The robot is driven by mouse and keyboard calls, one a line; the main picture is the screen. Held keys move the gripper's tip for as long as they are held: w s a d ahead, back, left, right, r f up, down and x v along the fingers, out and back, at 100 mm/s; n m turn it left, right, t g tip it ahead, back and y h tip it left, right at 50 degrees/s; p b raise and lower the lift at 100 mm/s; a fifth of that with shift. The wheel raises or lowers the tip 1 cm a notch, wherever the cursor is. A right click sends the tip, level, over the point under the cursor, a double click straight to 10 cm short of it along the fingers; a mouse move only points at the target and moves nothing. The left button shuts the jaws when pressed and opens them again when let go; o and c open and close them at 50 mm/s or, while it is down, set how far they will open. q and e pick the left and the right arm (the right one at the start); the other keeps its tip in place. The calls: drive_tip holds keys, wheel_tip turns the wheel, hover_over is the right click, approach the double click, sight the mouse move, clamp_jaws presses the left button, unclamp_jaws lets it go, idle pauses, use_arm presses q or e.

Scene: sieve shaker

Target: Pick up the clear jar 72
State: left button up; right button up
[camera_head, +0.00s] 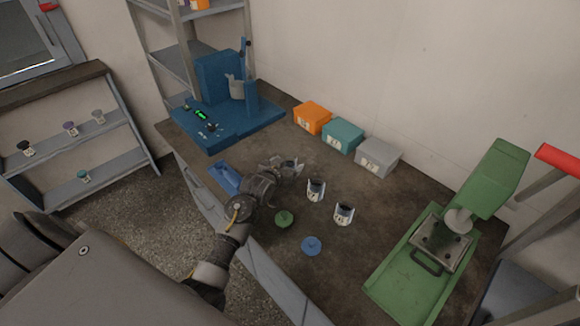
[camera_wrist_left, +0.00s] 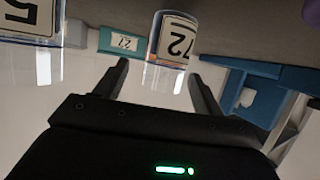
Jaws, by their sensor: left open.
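The clear jar 72 (camera_wrist_left: 175,38) shows in the left wrist view with its black number on a white label, just ahead of the fingertips and roughly between them. My left gripper (camera_wrist_left: 158,72) is open, its two dark fingers apart and nothing clamped. In the head view my left gripper (camera_head: 284,165) is low over the bench at a jar (camera_head: 292,167) that it partly hides. I cannot tell whether the fingers touch the jar. My right gripper is not in view.
Two clear jars (camera_head: 315,190) (camera_head: 344,213) with dark contents stand to the right. A green lid (camera_head: 284,219) and a blue lid (camera_head: 311,246) lie in front. Orange (camera_head: 312,118), teal (camera_head: 342,135) and grey (camera_head: 377,157) boxes line the wall. A blue machine (camera_head: 215,75) and green press (camera_head: 405,285) flank them.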

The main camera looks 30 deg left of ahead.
sight(292, 159)
use_arm(q)
drive_tip(key=x, duration=0.3)
drive_tip(key=p+x, duration=0.1)
drive_tip(key=shift+w+a, duration=0.15)
drive_tip(key=shift+a, duration=0.2)
drive_tip(key=shift+w+f, duration=0.15)
drive_tip(key=shift+w, duration=0.15)
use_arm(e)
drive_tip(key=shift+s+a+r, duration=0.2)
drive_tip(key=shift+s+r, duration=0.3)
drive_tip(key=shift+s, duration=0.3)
use_arm(q)
drive_tip(key=shift+c, duration=0.9)
drive_tip(key=c, duration=0.9)
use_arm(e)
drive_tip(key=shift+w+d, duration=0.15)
